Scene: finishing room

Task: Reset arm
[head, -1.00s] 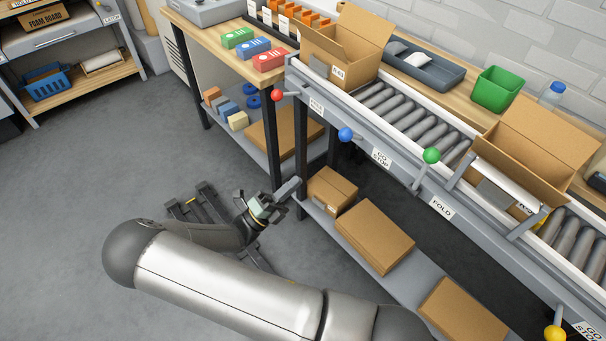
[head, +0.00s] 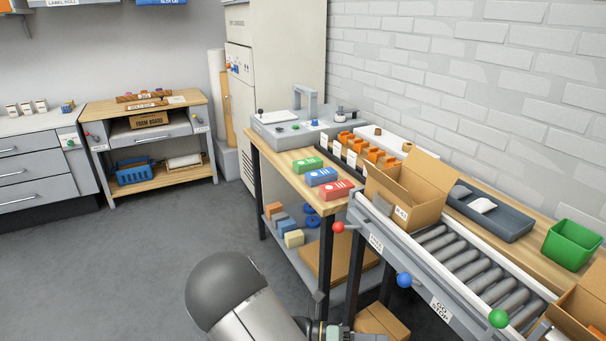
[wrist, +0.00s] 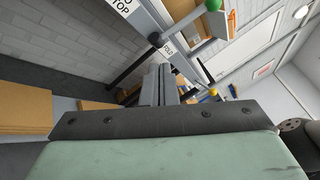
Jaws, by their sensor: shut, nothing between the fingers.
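My arm reaches up from the bottom of the head view, left of the conveyor. My gripper is mostly cut off at the bottom edge of the head view. In the wrist view my gripper (wrist: 158,84) shows with its two grey fingers together and nothing between them. The fingers point toward the underside of the conveyor frame, apart from any object as far as I can tell.
The roller conveyor (head: 460,262) with lever knobs, red (head: 338,227), blue (head: 404,280) and green (head: 498,318), runs along the right. An open carton (head: 405,195) stands at its far end. A wooden bench (head: 290,165) stands beyond. Grey floor (head: 110,250) at left is clear.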

